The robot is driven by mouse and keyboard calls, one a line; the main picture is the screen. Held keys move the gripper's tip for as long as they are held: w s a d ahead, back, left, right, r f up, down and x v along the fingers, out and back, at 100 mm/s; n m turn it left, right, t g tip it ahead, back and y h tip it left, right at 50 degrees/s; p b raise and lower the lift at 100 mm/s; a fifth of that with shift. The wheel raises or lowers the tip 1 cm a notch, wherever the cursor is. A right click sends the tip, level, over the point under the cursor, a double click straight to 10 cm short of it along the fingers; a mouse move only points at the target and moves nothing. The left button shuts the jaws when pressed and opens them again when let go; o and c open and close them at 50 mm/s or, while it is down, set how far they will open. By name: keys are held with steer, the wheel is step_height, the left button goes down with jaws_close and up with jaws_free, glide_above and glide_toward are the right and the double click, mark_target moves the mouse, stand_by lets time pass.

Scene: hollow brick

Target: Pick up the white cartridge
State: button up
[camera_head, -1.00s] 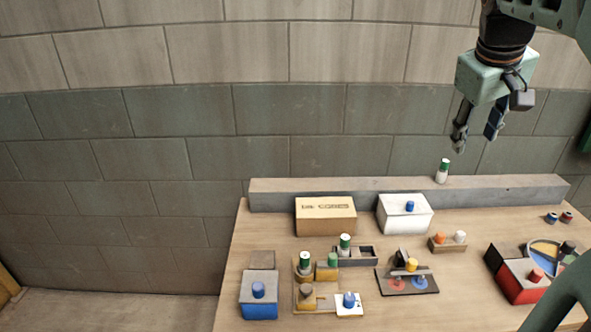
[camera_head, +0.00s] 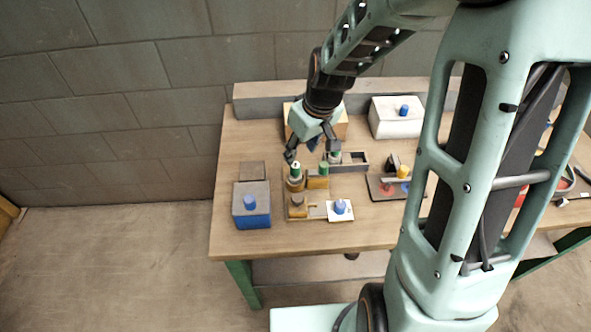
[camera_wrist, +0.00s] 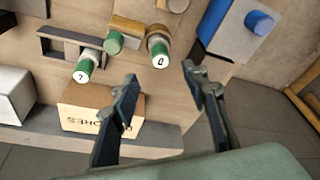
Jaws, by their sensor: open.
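No plain white cartridge stands out now; two short green cylinders with marked white tops show. In the wrist view one cylinder (camera_wrist: 158,50) sits in a brown holder, and the other (camera_wrist: 86,68) is at the dark slotted tray (camera_wrist: 60,45). In the head view they are the cylinder (camera_head: 296,170) on the left and the cylinder (camera_head: 335,157) by the tray (camera_head: 352,160). My gripper (camera_head: 312,154) is open and empty above this cluster. In the wrist view its fingers (camera_wrist: 160,77) are spread, with tips near the first cylinder.
A blue box (camera_head: 251,205) stands left, a white card with a blue knob (camera_head: 340,210) in front. A cardboard box (camera_wrist: 100,112) and a white box (camera_head: 395,118) stand behind, before a grey ledge (camera_head: 265,98). My arm hides much of the table's right side.

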mark_target(296, 166)
steer(key=x, duration=0.9)
steer(key=shift+f, duration=0.35)
jaws_close()
